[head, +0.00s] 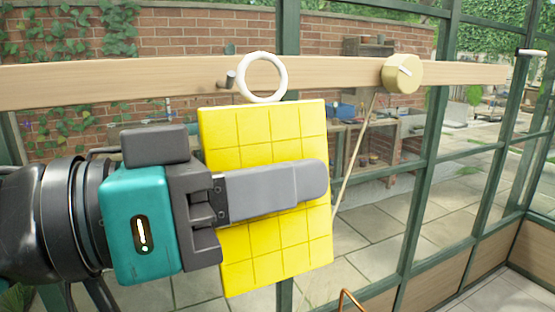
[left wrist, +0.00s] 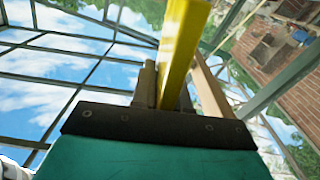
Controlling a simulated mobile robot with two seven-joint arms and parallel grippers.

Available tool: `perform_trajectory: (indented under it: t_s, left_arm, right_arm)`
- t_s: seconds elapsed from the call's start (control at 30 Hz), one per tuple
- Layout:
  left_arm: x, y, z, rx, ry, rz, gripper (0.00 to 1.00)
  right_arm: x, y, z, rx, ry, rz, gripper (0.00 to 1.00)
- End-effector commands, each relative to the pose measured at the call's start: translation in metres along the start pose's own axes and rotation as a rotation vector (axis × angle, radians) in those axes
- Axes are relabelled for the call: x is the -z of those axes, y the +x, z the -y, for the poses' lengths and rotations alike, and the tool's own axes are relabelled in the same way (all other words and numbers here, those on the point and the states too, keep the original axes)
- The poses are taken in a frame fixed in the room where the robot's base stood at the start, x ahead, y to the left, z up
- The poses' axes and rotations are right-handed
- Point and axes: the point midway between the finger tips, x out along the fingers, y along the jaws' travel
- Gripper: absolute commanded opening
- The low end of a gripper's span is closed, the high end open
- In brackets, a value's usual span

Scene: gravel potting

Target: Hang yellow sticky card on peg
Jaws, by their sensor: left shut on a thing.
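The yellow sticky card (head: 268,130), marked with a grid, hangs slightly tilted in front of the wooden rail, with a white ring (head: 283,78) at its top edge. My left gripper (head: 312,182) is shut on the card, one grey finger lying across its front face. In the left wrist view the card (left wrist: 181,45) shows edge-on between the fingers (left wrist: 165,88). A short dark peg (head: 229,79) sticks out from the rail, just left of the ring. The ring overlaps the rail in the picture and does not appear to be around the peg. My right gripper is out of view.
The wooden rail (head: 130,82) spans the view. A round wooden knob (head: 402,74) with a cord sits on it to the right. Green glasshouse frames (head: 425,140) and a potting bench (head: 385,142) stand behind. A copper-coloured bent rod (head: 347,294) shows at the bottom.

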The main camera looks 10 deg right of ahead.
Motion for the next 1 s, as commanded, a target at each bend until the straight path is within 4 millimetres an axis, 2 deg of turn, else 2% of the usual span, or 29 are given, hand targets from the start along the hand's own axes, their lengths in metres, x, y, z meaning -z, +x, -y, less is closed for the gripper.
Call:
perform_trajectory:
  t_s: [1.0]
  left_arm:
    - [0.007, 0.000, 0.061, 0.005, 0.002, -0.002, 0.00]
  right_arm:
    - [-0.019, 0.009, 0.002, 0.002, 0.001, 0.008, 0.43]
